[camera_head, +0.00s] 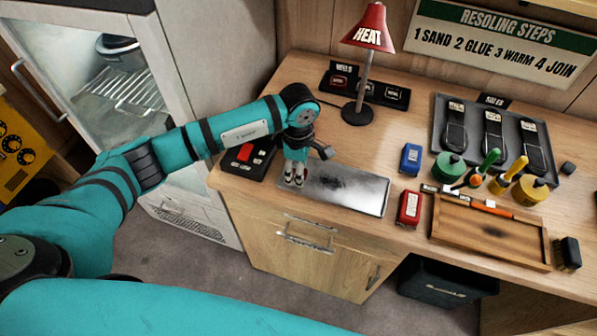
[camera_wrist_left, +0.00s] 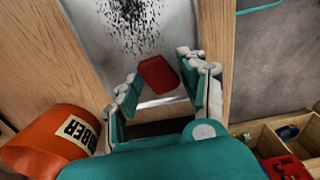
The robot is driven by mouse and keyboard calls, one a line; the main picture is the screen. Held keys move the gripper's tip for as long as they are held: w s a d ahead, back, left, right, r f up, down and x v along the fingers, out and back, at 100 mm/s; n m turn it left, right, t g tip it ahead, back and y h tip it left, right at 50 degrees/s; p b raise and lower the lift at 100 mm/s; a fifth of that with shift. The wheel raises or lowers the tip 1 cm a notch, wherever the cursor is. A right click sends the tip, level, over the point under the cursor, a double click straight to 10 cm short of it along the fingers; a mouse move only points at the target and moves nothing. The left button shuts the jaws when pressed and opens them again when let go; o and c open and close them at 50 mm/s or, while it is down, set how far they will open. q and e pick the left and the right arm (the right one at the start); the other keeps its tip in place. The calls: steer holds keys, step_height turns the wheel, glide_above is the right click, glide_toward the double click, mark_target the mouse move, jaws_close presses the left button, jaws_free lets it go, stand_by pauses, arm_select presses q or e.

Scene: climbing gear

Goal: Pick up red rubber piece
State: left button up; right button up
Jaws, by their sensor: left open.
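In the wrist view, a small red block-shaped piece (camera_wrist_left: 158,75) sits between the open fingertips of my left gripper (camera_wrist_left: 157,84), near the end of a grey metal plate with black specks (camera_wrist_left: 178,45). I cannot tell whether a finger touches it. In the head view my left gripper (camera_head: 294,178) points down over the left end of the metal plate (camera_head: 365,193); the piece between the fingers is not clear there. My right gripper is out of view.
A red HEAT lamp (camera_head: 368,28) stands behind the plate. A blue box (camera_head: 411,158) and red box (camera_head: 409,208) stand right of it, near a wooden tray (camera_head: 450,235). In the wrist view, an orange labelled object (camera_wrist_left: 45,140) is close at lower left.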

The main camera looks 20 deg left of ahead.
arm_select(q)
steer(key=c, duration=0.5)
steer(key=shift+r, duration=0.1)
